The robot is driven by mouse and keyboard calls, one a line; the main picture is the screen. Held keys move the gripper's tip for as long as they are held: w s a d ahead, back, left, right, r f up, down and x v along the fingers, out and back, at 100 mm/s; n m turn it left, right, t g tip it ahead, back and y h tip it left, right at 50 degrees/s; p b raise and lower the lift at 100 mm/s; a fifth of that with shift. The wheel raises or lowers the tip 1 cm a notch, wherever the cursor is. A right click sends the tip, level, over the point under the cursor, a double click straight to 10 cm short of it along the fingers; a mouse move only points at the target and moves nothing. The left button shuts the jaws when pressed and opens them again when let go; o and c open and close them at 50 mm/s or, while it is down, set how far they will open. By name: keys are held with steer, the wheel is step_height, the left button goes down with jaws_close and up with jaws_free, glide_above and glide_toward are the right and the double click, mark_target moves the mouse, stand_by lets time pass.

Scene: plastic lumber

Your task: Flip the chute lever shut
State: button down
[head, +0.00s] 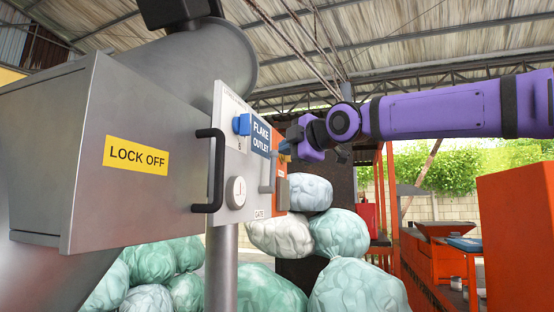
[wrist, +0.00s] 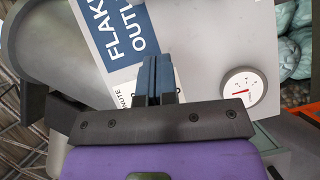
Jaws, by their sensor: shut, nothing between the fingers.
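The chute panel (head: 228,110) is a pale upright plate with a blue FLAKE OUTLET sign (head: 261,135). What looks like the chute lever (head: 272,172) is a grey bar on the panel's right part, above the GATE label and by an orange strip (head: 281,190). Its exact position is hard to read. In the wrist view my gripper's blue fingertips (wrist: 157,75) are together in front of the panel, beside the sign (wrist: 130,35). I cannot tell whether they touch anything; the lever is not clear there.
A black handle (head: 214,170) sticks out from the grey LOCK OFF box (head: 90,150). Filled bags (head: 340,232) are piled behind.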

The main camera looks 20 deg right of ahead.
mark_target(275, 153)
steer(key=w+f, duration=0.1)
steer(key=w, duration=0.7)
stand_by(0.4)
